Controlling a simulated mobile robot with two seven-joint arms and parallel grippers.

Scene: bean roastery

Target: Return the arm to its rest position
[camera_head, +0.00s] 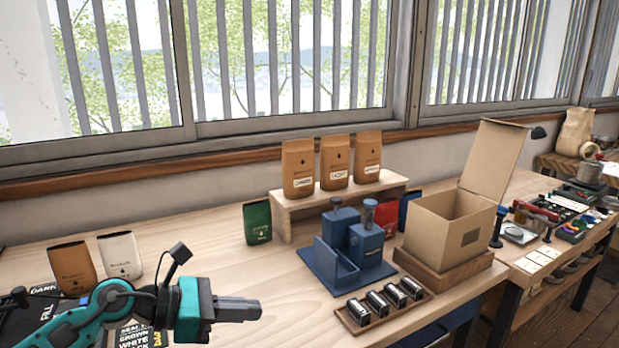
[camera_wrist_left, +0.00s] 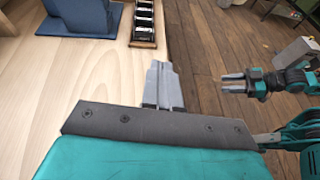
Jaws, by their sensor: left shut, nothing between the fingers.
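My left gripper (camera_head: 258,308) reaches in from the lower left of the head view, above the front of the wooden table. Its fingers are shut together with nothing between them. In the left wrist view the closed fingers of the left gripper (camera_wrist_left: 161,70) lie over the table's edge. My right gripper (camera_wrist_left: 228,83) shows small at the right of the left wrist view, over the floor. It is too small there to tell if its fingers are apart. The right gripper does not show in the head view.
A blue stand (camera_head: 340,262) and a wooden tray (camera_head: 349,322) of small jars are right of the left gripper. An open cardboard box (camera_head: 443,234) stands behind them. Brown (camera_head: 73,268) and white (camera_head: 120,256) bags stand at left. The table between is clear.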

